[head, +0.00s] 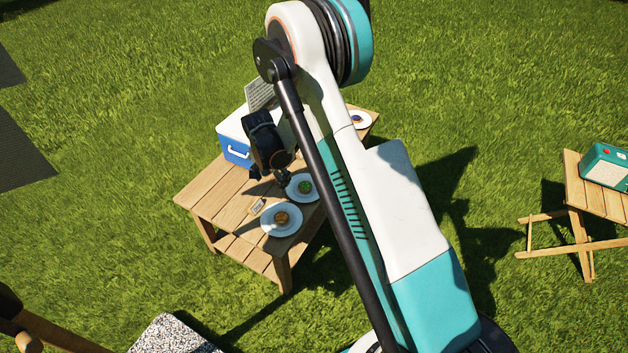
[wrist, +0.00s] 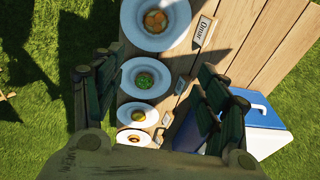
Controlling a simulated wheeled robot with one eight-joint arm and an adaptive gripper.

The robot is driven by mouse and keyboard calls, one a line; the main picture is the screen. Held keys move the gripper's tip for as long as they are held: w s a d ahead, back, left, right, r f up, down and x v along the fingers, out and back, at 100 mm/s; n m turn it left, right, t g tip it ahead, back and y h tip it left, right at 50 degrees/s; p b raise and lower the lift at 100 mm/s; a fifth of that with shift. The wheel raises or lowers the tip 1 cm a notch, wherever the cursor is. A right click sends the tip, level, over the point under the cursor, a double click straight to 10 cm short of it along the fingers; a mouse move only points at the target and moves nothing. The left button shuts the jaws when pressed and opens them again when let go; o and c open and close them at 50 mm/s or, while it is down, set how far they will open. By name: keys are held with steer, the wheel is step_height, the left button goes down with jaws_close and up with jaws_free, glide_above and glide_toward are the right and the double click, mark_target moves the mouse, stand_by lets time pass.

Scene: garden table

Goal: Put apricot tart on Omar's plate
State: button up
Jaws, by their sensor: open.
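My gripper (head: 284,183) is above the table near the plate with green food (head: 304,187). In the wrist view its fingers (wrist: 155,100) are wide apart with nothing between them. My arm hides part of the table in the head view.
Further plates stand in a row: one with green food (wrist: 148,79), a yellow one (wrist: 138,115) and an end one (wrist: 133,137). A blue and white cooler (head: 235,148) stands on the wooden table (head: 205,188). A side table (head: 588,200) is at the right.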

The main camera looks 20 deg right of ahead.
steer(key=s+r+n+t, duration=0.15)
steer(key=s+r, duration=0.35)
steer(key=r, duration=0.7)
steer(key=s+r+n+t, duration=0.1)
steer(key=s+r+n, duration=0.35)
steer(key=r, duration=0.85)
steer(key=s+r+n+t, duration=0.1)
steer(key=s+r+n, duration=0.1)
steer(key=s, duration=1)
steer(key=s+d+r+n+t+y, duration=0.1)
steer(key=s+r, duration=0.4)
steer(key=s, duration=0.6)
steer(key=shift+s+d+n+t, duration=0.15)
steer(key=shift+s+n+t, duration=0.2)
steer(key=shift+n+t, duration=0.5)
